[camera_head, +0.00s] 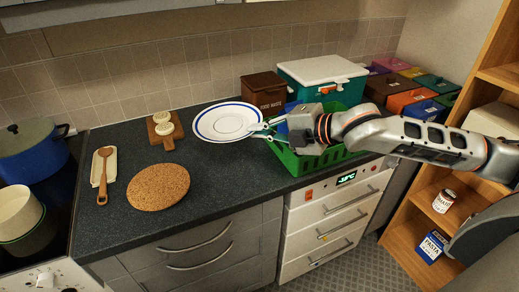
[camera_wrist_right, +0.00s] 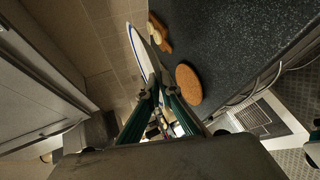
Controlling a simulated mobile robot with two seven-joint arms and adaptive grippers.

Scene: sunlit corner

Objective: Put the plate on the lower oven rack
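The white plate (camera_head: 225,122) with a blue rim is at the back of the dark counter. My right gripper (camera_head: 262,131) reaches in from the right and is shut on the plate's near right edge, one finger above it and one below. In the right wrist view the plate (camera_wrist_right: 138,48) shows almost edge-on between the converging fingertips (camera_wrist_right: 158,82). I cannot tell whether the plate still touches the counter. A cooker front (camera_head: 62,278) shows at the lower left.
A cork mat (camera_head: 158,187), a wooden board (camera_head: 165,131) and a wooden spoon (camera_head: 103,175) lie left of the plate. A green basket (camera_head: 305,163) is under my right wrist; a brown bin (camera_head: 265,92) stands behind. A blue pot (camera_head: 32,150) sits at far left.

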